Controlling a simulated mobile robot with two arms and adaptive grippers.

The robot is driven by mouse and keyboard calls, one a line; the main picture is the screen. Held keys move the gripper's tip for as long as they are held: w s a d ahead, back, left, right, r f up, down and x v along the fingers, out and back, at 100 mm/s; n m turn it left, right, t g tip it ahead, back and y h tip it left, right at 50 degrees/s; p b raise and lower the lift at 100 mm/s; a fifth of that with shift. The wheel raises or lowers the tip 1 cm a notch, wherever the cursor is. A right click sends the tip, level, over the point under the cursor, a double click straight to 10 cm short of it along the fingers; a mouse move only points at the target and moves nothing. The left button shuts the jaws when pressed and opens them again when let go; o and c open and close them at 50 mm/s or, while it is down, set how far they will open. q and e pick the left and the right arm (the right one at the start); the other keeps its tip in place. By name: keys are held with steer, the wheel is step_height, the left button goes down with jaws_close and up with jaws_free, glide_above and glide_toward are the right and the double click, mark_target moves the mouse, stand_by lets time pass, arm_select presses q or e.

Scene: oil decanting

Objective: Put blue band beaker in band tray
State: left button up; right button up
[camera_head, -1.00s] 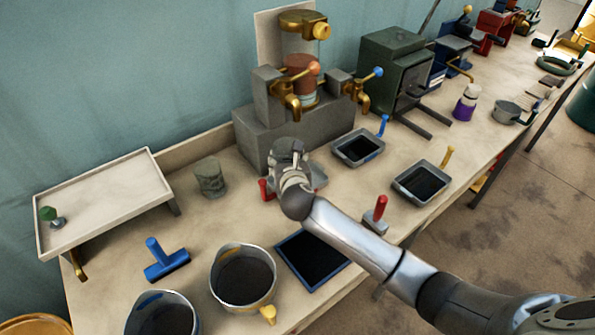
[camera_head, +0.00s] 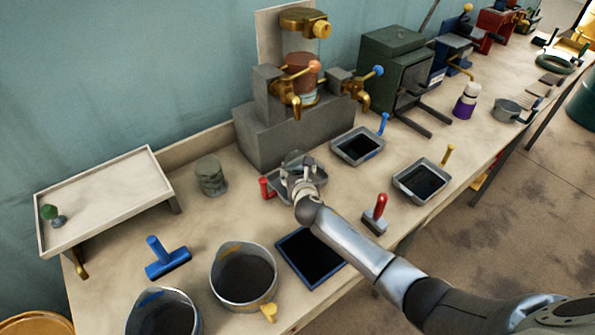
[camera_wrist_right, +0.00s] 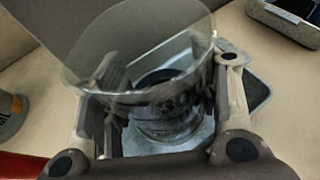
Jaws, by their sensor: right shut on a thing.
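A clear glass beaker (camera_wrist_right: 140,50) is between the fingers of my right gripper (camera_head: 300,172), which is shut on it. The beaker also shows in the head view (camera_head: 293,159). No blue band can be made out on it; the fingers hide much of its side. The beaker is over a grey tray with a red handle (camera_head: 267,188); I cannot tell whether it touches the tray. A tray with a blue handle (camera_head: 358,146) and a tray with a yellow handle (camera_head: 421,180) stand to the right. I cannot tell which is the band tray. My left gripper is not in view.
A blue-rimmed black pan (camera_head: 309,257), two pots (camera_head: 243,274) and a blue T-shaped tool (camera_head: 166,261) are in front. A raised shelf (camera_head: 105,195) is at the left.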

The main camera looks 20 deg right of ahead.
steer(key=o, duration=1.3)
steer(key=shift+o, duration=0.2)
steer(key=shift+r, duration=0.15)
steer(key=v, duration=1.2)
steer(key=shift+s+f, duration=0.1)
steer(key=shift+f, duration=0.1)
